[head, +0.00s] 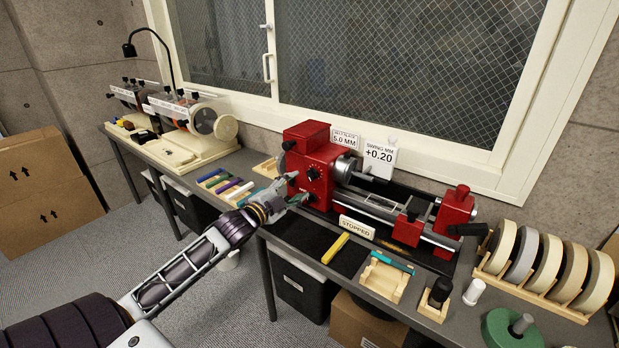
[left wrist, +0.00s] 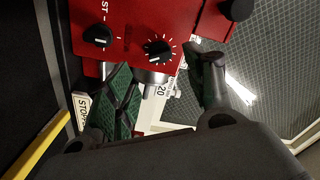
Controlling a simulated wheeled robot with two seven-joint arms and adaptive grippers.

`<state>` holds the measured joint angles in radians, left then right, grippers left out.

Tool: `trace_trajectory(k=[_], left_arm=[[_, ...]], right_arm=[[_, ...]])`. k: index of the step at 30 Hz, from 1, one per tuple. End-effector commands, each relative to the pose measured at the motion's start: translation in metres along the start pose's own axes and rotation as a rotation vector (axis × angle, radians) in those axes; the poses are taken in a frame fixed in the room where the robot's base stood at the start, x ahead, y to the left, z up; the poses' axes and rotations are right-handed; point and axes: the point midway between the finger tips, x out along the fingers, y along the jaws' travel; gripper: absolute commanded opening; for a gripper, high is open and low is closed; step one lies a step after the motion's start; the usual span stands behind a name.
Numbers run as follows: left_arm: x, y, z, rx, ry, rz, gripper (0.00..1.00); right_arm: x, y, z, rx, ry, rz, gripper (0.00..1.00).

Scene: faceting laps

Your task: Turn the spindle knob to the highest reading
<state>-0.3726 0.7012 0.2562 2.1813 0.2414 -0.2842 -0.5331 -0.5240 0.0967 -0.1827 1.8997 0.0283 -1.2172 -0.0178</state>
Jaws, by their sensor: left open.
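The red lathe (head: 302,152) stands at the back of the bench, its headstock front facing me. A round black knob (head: 313,172) with white tick marks around it is on that front. In the left wrist view this ticked knob (left wrist: 157,48) lies beyond and between the fingers; its exact setting is too small to read. A second black knob (left wrist: 97,36) sits below it on the panel, at left in the wrist view. My left gripper (head: 296,189) is open and empty, close in front of the headstock; the wrist view also shows its spread green-padded fingers (left wrist: 157,72). My right gripper is out of view.
Signs read "STOPPED" (head: 355,226), "5.0 MM" (head: 344,140) and "SWING MM +0.20" (head: 380,157). A yellow bar (head: 335,248) and a wooden holder (head: 384,279) lie in front of the lathe. Coloured sticks (head: 227,184) lie left; a wheel rack (head: 530,287) stands right.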

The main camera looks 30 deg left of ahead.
Motion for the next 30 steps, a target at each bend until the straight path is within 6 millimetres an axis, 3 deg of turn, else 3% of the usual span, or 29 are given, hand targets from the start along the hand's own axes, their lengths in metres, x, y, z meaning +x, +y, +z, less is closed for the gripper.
trace_trajectory(k=[13, 30], left_arm=[[0.025, -0.001, 0.000, 0.000, 0.002, -0.002, 0.54], [0.057, -0.001, 0.000, 0.000, 0.001, -0.002, 0.54]], right_arm=[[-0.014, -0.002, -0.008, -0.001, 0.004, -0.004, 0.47], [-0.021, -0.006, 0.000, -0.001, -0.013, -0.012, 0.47]])
